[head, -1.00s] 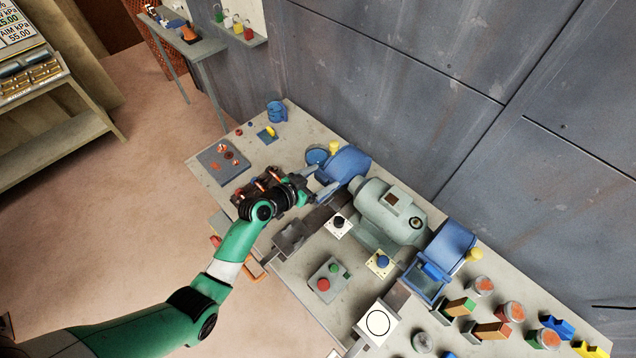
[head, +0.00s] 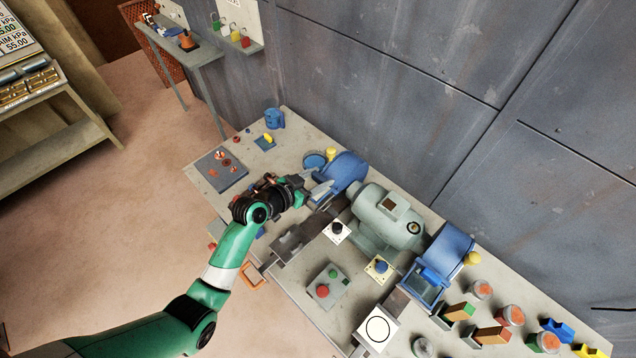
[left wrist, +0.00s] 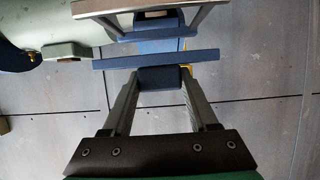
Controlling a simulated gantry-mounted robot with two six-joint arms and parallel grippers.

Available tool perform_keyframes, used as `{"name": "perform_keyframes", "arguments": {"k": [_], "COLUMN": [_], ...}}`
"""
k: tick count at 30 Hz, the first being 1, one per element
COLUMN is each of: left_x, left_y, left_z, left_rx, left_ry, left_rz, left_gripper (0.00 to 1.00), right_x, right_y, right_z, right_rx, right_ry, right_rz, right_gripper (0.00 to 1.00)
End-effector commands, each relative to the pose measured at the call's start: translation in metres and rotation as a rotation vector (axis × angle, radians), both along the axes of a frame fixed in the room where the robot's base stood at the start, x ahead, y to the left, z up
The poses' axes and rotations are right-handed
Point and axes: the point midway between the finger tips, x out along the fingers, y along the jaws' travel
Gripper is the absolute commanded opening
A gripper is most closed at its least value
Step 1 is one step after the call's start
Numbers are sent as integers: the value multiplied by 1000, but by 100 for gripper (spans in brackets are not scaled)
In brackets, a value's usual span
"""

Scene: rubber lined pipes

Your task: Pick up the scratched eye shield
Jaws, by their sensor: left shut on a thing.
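A grey bench grinder (head: 386,215) stands on the bench with a blue guard at each end. My left gripper (head: 322,190) is at the front of the far-left blue guard (head: 345,172). In the left wrist view its fingers (left wrist: 160,80) are shut on a dark blue tab (left wrist: 165,77), below a blue bar (left wrist: 115,62) of the eye shield. The shield's pane is mostly hidden in the head view, and I cannot make out scratches. Another blue-framed eye shield (head: 426,286) sits at the right guard. My right gripper is not in view.
A grey control box (head: 328,287) with red and green buttons and a white card with a circle (head: 377,329) lie in front of the grinder. Several pots and coloured blocks crowd the right end. A blue mug (head: 274,118) and a grey mat (head: 210,168) are at the left end.

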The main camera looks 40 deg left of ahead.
Motion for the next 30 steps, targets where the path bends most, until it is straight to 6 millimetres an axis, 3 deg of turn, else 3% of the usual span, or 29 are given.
{"name": "perform_keyframes", "arguments": {"k": [7,12,19,30], "left_x": [-47,-91,-121,-125], "left_y": [-24,-46,-61,-63], "left_z": [65,88,99,99], "left_rx": [2,0,0,0], "left_ry": [-4,3,0,-1], "left_rz": [0,-1,0,0], "left_gripper": [1,1,1,1], "right_x": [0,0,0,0], "right_y": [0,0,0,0], "right_z": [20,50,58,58], "right_rx": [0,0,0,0], "right_ry": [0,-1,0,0], "right_rz": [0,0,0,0], "right_gripper": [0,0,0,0]}}
